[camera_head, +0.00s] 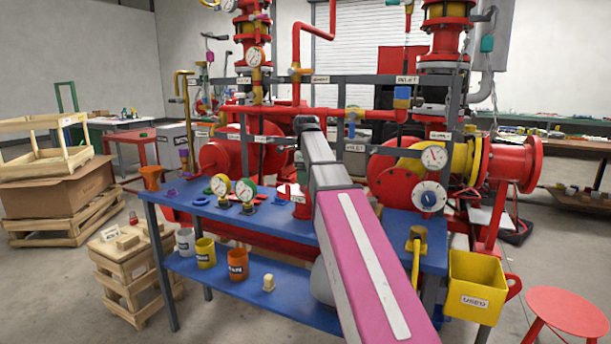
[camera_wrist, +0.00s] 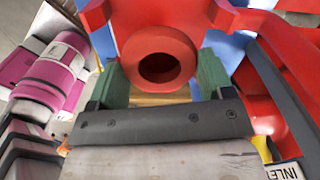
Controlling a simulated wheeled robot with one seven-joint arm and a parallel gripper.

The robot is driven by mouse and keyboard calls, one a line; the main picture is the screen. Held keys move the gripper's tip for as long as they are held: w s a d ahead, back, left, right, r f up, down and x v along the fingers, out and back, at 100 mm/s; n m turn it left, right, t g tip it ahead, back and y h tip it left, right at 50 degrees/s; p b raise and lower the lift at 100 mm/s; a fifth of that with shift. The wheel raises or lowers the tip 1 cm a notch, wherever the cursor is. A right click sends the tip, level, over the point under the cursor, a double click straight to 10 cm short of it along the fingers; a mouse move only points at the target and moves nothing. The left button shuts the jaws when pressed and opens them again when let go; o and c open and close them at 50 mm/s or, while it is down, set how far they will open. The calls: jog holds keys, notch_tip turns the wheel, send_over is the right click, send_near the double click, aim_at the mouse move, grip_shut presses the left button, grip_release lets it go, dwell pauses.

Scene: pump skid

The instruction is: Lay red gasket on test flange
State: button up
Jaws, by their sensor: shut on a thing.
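The red gasket (camera_wrist: 185,66), a thick ring with a round hole, sits between the green fingertips of my gripper (camera_wrist: 161,80) in the wrist view. My gripper is shut on its sides. Directly behind the gasket is a larger red surface (camera_wrist: 150,22); I cannot tell whether this is the test flange, or whether the gasket touches it. In the head view a red part with a white label (camera_head: 299,209) stands at the blue bench beside my arm; it may be the test flange.
Red pipework (camera_head: 340,113) and grey rails rise behind. A yellow bin (camera_head: 478,281) hangs at the right end.

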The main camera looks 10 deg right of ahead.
jog(key=shift+f, duration=1.65)
jog(key=o, duration=0.9)
